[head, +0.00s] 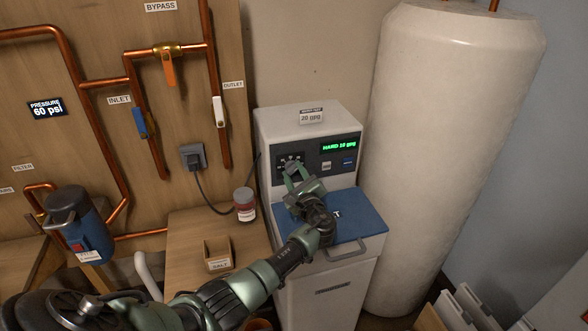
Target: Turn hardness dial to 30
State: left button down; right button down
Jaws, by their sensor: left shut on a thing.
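The water softener (312,122) is a white cabinet with a dark control panel and a blue lid (352,215). The hardness dial (290,161) is at the left of the panel, with pale marks above it. My left gripper (291,170) reaches up to the panel from the front and is shut on the dial, mostly hiding it. I cannot read the dial's pointer. My right gripper is not in view.
A small card (311,116) on the cabinet top seems to read 20 gpg. A lidded jar (244,204) and a labelled wooden box (218,257) stand on the wooden surface at left. Copper pipes with valves line the wall. A tall white tank (440,140) stands close at right.

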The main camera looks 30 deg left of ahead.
pick_arm(q)
jog(key=m+p, duration=0.3)
jog(key=m, duration=0.2)
jog(key=shift+d+f+m, duration=0.1)
jog(key=shift+f+m, duration=0.05)
jog(key=shift+m, duration=0.25)
jog(key=shift+f+m+p, duration=0.1)
jog(key=shift+m+p, duration=0.3)
jog(key=shift+m, duration=0.2)
jog(key=shift+s+f, duration=0.1)
jog(key=c, duration=1.1)
grip_release()
jog(key=shift+o, duration=0.8)
jog(key=shift+r, duration=0.2)
jog(key=v, duration=0.7)
jog(key=shift+s+d+b, duration=0.25)
jog(key=shift+d+b, duration=0.05)
jog(key=shift+f, duration=0.1)
